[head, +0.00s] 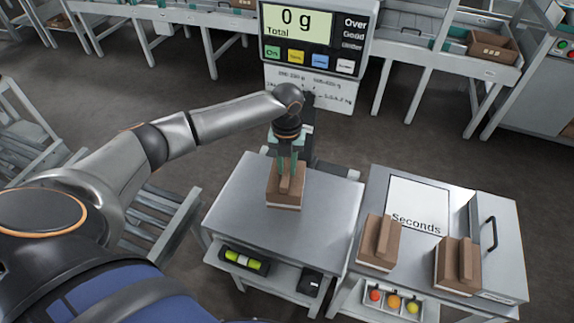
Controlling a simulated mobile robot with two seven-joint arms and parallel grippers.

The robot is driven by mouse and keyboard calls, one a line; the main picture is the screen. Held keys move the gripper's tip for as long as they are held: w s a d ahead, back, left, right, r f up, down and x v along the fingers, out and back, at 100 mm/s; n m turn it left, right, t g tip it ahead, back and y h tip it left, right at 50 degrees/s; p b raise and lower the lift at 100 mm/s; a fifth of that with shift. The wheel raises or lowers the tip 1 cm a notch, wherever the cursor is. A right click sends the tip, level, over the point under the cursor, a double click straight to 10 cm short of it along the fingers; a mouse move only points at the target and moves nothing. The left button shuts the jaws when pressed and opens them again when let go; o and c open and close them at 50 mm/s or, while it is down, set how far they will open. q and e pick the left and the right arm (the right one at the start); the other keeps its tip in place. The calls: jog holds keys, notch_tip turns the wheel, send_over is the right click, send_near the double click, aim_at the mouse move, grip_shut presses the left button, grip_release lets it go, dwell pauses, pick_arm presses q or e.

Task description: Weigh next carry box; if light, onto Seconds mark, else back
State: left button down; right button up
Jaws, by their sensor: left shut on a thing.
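My left gripper (288,168) points down and is shut on the handle of a brown carry box (285,198) at the middle of the left grey table (245,215). I cannot tell whether the box rests on the surface or hangs just above it. The scale display (298,20) behind it reads 0 g Total. The white Seconds mark (415,195) lies on the right table and is bare. Two more carry boxes stand in front of it: one at the left (378,245) and one at the right (456,268). My right gripper is out of view.
A grey cabinet with a black handle (489,233) stands at the right table's edge. Below are a tray of coloured balls (393,300) and a yellow-green item (243,259). Slatted racks (160,215) stand at the left. The left table is clear around the box.

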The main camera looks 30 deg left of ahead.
pick_arm(q)
notch_tip(320, 180, down, 3)
jog(key=shift+b, duration=1.25)
jog(key=shift+f+b, duration=0.45)
jog(key=shift+f, duration=0.8)
jog(key=shift+f, duration=0.3)
jog(key=c, duration=0.7)
grip_release()
jog(key=shift+c, duration=1.4)
